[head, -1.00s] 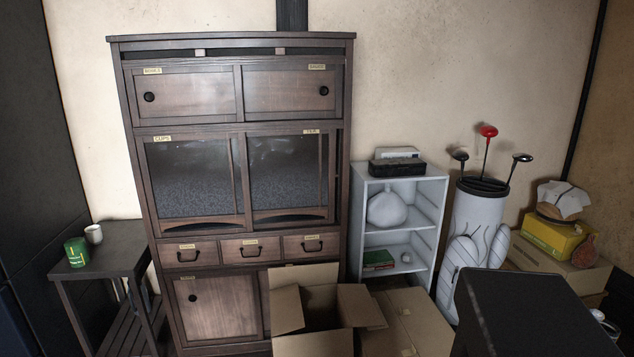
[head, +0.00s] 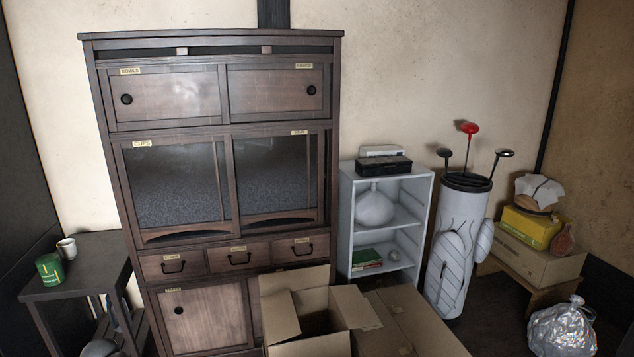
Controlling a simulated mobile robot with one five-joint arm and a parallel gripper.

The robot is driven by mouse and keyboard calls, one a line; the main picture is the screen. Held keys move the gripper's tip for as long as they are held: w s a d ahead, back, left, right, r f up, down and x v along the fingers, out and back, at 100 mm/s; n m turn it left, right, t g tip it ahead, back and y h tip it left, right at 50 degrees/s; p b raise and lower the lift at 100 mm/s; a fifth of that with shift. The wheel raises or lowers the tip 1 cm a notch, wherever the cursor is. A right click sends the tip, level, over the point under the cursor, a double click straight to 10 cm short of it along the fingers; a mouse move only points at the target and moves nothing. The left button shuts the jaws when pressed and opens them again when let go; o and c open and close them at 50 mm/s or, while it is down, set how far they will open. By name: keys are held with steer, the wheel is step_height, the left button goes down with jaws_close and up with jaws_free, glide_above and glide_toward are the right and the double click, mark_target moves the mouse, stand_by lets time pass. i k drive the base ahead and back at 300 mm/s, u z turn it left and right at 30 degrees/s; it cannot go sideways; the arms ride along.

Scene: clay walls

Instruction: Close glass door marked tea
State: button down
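The glass door marked TEA (head: 272,175) is the right of two glass doors in the middle of a tall dark wooden cabinet (head: 335,130). Its small label (head: 299,132) is on the upper rail. A narrow strip shows between this door's glass and the cabinet's right post; I cannot tell whether it is an open gap. The glass door marked CUPS (head: 178,185) is to its left. Dim speckled reflections on the glass hide what is inside. My gripper is not in view.
An open cardboard box (head: 310,320) stands before the cabinet's lower right. A dark side table (head: 85,275) with a green can (head: 50,268) and a cup (head: 67,248) is at left. A white shelf (head: 345,230), golf bag (head: 458,250) and plastic bag (head: 562,328) are at right.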

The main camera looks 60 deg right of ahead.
mark_target(280, 176)
steer(key=u, duration=0.05)
steer(key=i, duration=0.9)
steer(key=z, duration=0.05)
